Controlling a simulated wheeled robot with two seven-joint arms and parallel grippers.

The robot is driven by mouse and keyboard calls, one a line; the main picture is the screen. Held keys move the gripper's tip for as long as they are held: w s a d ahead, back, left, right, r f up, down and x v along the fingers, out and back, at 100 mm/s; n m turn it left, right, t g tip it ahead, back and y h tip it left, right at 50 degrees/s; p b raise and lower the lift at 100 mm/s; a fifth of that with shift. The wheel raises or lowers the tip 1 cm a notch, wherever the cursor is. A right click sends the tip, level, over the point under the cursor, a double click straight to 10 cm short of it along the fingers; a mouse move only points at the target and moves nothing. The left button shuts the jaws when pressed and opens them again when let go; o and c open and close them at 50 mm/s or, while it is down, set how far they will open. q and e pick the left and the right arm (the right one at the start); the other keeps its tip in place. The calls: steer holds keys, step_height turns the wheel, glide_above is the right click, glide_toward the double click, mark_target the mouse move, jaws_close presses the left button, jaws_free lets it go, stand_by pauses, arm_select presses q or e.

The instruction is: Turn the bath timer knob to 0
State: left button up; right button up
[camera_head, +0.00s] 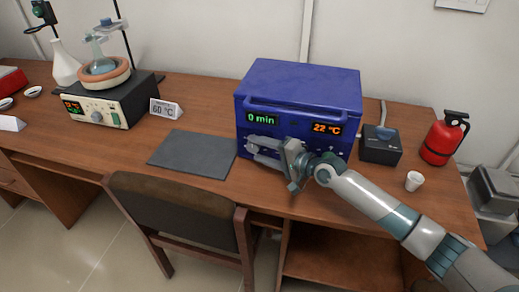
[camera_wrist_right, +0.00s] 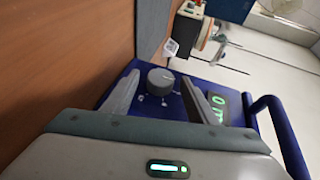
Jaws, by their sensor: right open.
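The blue box-shaped unit (camera_head: 300,85) stands on the desk with a green "0 min" display (camera_head: 262,119) and an orange "22 °C" display (camera_head: 327,128) on its front. In the wrist view its round grey knob (camera_wrist_right: 161,79) sits on the blue panel beside the green display (camera_wrist_right: 218,104). My right gripper (camera_head: 258,148) is open at the unit's front, below the "0 min" display. In the wrist view its fingers (camera_wrist_right: 158,88) lie on either side of the knob, with visible gaps. The gripper hides the knob in the head view. My left gripper is not in view.
A small dark box (camera_head: 380,150), a white cup (camera_head: 413,181) and a red extinguisher (camera_head: 443,138) stand to the right. A dark mat (camera_head: 193,154) lies left, with a black heater unit (camera_head: 108,103) and "60 °C" sign (camera_head: 165,109) beyond. A chair (camera_head: 180,210) stands in front.

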steer(key=shift+w+a, duration=0.1)
steer(key=c, duration=1.1)
steer(key=shift+o, duration=0.2)
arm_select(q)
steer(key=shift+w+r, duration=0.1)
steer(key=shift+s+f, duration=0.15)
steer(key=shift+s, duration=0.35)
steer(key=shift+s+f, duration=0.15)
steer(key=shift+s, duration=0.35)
